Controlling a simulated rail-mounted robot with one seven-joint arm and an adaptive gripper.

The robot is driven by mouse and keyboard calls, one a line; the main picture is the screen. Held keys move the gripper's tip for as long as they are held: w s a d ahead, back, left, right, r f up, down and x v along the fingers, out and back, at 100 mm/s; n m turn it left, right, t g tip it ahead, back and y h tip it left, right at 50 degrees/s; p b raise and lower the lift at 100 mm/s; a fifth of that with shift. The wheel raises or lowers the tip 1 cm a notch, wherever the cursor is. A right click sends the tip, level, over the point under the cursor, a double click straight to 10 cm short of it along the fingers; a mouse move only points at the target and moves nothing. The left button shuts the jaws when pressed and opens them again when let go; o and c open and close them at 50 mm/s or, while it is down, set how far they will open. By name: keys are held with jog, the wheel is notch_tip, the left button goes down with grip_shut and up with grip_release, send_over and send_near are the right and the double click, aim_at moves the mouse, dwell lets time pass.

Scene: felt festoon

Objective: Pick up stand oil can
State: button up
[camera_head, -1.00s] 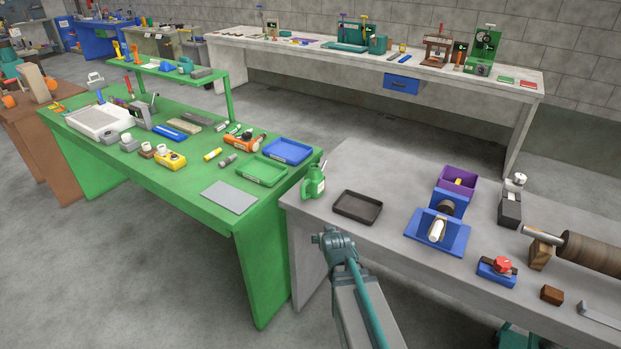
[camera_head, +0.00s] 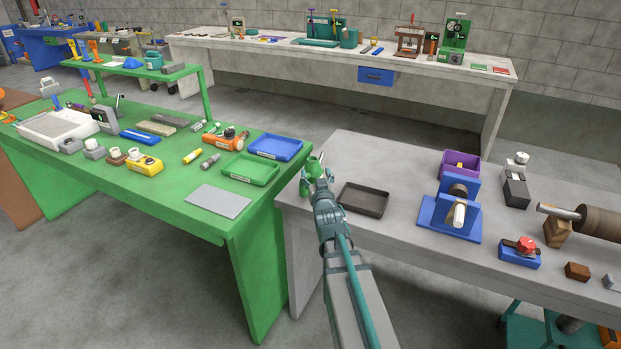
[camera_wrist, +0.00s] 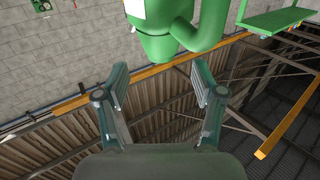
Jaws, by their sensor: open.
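The stand oil can is a green can (camera_head: 313,166) with a pale label, at the left end of the grey bench. My gripper (camera_head: 317,180) is in front of it and hides most of its body in the head view. In the wrist view the can (camera_wrist: 155,45) is at the top, with a curved green part to its right. My gripper (camera_wrist: 160,78) is open there. Its two fingers are spread below the can, and nothing is between them. I cannot tell whether a finger touches the can.
A dark tray (camera_head: 363,200) lies just right of my gripper on the grey bench (camera_head: 400,238). A blue fixture (camera_head: 450,218) and a purple bin (camera_head: 473,165) stand farther right. The green table (camera_head: 150,190) with trays and tools is close on the left.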

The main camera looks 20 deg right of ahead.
aim_at(313, 165)
jog(key=p+x, duration=0.1)
jog(key=x, duration=0.6)
jog(key=shift+w+p, duration=0.35)
jog(key=shift+p, duration=0.05)
grip_shut()
